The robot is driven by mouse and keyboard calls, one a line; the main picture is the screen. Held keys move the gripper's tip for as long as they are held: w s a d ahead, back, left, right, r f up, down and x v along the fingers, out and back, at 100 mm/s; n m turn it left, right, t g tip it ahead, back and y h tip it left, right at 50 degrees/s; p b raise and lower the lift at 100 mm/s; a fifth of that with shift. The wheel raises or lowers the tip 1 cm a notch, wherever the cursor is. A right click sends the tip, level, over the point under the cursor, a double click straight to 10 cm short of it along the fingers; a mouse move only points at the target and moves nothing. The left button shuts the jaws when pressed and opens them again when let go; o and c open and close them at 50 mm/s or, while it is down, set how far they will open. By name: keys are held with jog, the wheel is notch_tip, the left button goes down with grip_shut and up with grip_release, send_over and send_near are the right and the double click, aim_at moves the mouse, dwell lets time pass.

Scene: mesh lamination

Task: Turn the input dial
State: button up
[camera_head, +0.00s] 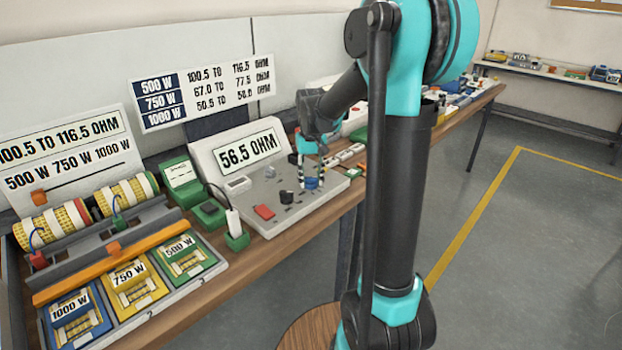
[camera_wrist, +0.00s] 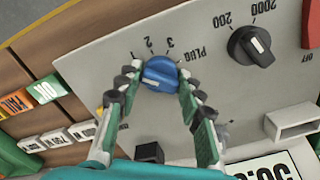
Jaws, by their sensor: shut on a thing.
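The blue dial (camera_wrist: 160,73) sits on the grey sloping panel of the meter (camera_wrist: 100,55), with the marks 2, 3 and a short word printed around it. In the wrist view, my gripper (camera_wrist: 158,78) has one finger on each side of this dial and is shut on it. A pale pointer mark shows on the dial's face; which mark it points to is hard to tell. In the head view, my gripper (camera_head: 312,169) reaches down from above onto the blue dial (camera_head: 311,183) at the panel's right part.
A red part (camera_head: 264,212) is on the panel's front left. Green boxes (camera_head: 208,211) and a tray with 1000 W, 750 W and 500 W cards (camera_head: 130,287) stand left of the meter.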

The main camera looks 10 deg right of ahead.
aim_at(311, 177)
jog(key=shift+m, duration=0.5)
jog(key=o, duration=1.1)
notch_tip(311, 177, up, 12)
dwell(0.4)
